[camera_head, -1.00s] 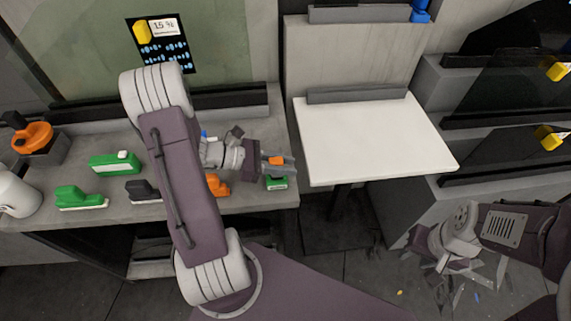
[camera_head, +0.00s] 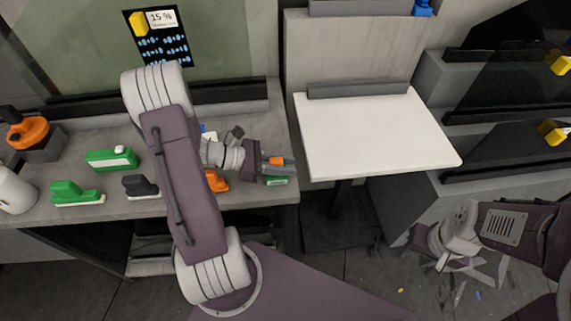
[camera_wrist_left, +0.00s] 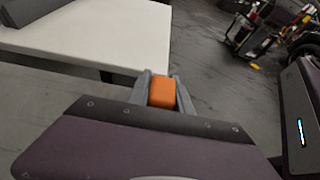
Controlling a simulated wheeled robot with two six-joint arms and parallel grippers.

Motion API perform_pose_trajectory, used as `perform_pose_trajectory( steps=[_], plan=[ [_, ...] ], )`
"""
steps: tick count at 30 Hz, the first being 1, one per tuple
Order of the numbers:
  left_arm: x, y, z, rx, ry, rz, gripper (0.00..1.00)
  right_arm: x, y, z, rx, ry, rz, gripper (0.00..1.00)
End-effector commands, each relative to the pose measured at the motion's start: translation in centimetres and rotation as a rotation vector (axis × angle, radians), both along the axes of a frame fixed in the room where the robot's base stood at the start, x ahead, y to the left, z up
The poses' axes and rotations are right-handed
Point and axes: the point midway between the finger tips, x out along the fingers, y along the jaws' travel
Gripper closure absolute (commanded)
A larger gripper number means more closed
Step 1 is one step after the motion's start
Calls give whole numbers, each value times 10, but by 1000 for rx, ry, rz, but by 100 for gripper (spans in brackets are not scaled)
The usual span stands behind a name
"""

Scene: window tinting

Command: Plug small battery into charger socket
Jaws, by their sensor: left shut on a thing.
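My left gripper (camera_head: 284,163) is shut on a small orange battery (camera_head: 277,161), over the right end of the grey workbench. The battery also shows in the left wrist view (camera_wrist_left: 162,93), between the two grey fingers. A small green and white block (camera_head: 276,181), perhaps the charger, sits on the bench just below the gripper in the head view. Its top is partly covered, and no socket can be made out. I cannot tell whether battery and block touch. My right gripper (camera_head: 468,266) hangs at lower right, above the floor; its fingers are unclear.
Green tools (camera_head: 111,159), a dark tool (camera_head: 141,187) and an orange tool (camera_head: 216,181) stand on the bench (camera_head: 110,207). An orange and black item (camera_head: 29,131) is at far left. A clear white table (camera_head: 375,135) stands right of the bench, across a gap.

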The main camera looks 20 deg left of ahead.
Motion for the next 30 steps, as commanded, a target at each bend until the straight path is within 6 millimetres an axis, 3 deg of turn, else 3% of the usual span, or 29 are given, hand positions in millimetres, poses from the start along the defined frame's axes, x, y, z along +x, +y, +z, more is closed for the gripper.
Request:
perform_pose_trajectory(
  steps=[22, 23, 24, 25, 30],
  plan=[
    [-2, -1, -16, -4, 7, -1, 100, 0, 0, -11, 0, 0, 0, 64],
    [-2, -1, -16, -5, 8, -1, 66, 0, 0, -11, 0, 0, 0, 64],
    [-2, -2, -16, -5, 8, -2, 55, 0, 0, -11, 0, 0, 0, 64],
    [-2, -2, -16, -5, 9, -1, 49, 0, 0, -11, 0, 0, 0, 64],
    [-2, -2, -17, -5, 10, -2, 49, 0, 0, -11, 0, 0, 0, 64]
  ],
)
